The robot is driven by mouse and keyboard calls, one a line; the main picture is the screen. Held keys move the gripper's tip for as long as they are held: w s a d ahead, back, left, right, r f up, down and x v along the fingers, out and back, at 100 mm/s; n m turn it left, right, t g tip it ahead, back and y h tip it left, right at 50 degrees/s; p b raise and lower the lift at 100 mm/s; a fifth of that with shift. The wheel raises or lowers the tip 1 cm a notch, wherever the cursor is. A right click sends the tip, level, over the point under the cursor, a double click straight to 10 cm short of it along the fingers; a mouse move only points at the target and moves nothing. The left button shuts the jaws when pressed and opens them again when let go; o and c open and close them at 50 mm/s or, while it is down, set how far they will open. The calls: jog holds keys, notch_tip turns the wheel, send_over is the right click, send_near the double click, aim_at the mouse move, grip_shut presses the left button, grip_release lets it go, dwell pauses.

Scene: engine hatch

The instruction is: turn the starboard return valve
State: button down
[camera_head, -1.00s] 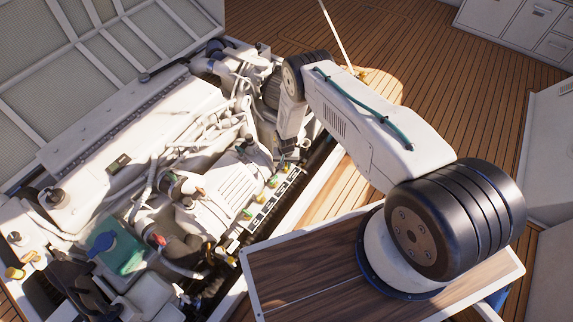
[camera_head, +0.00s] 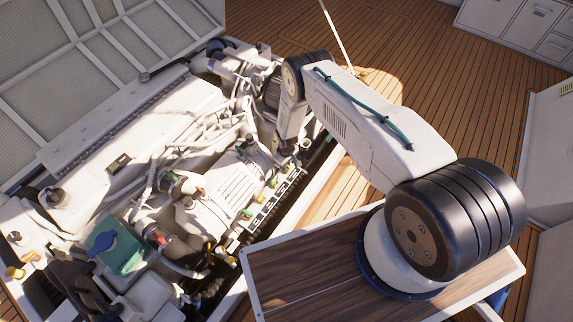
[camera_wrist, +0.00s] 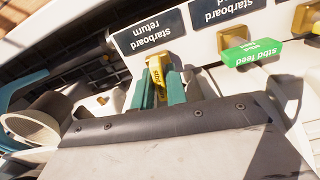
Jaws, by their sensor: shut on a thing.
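The starboard return valve has a yellow handle (camera_wrist: 157,70), seen in the wrist view just below the dark "Starboard return" label (camera_wrist: 150,33), which reads upside down. My gripper (camera_wrist: 160,90) has its two teal fingers on either side of this handle and is shut on it. The handle points down the picture, towards my gripper. In the head view my gripper (camera_head: 284,156) reaches down to the far end of the valve row, and the hand hides the handle there.
Next to it on the right sits the green "stbd feed" handle (camera_wrist: 252,53), lying crosswise under its own label (camera_wrist: 225,10). More valve handles line the strip (camera_head: 262,208) beside the white engine (camera_head: 228,184). The wooden deck (camera_head: 440,80) is clear.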

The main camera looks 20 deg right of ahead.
jog(key=shift+w+n, duration=0.2)
jog(key=shift+n, duration=0.5)
jog(key=c, duration=1.7)
grip_release()
jog(key=shift+r, duration=0.1)
jog(key=shift+s, duration=0.1)
jog(key=shift+r, duration=3.85)
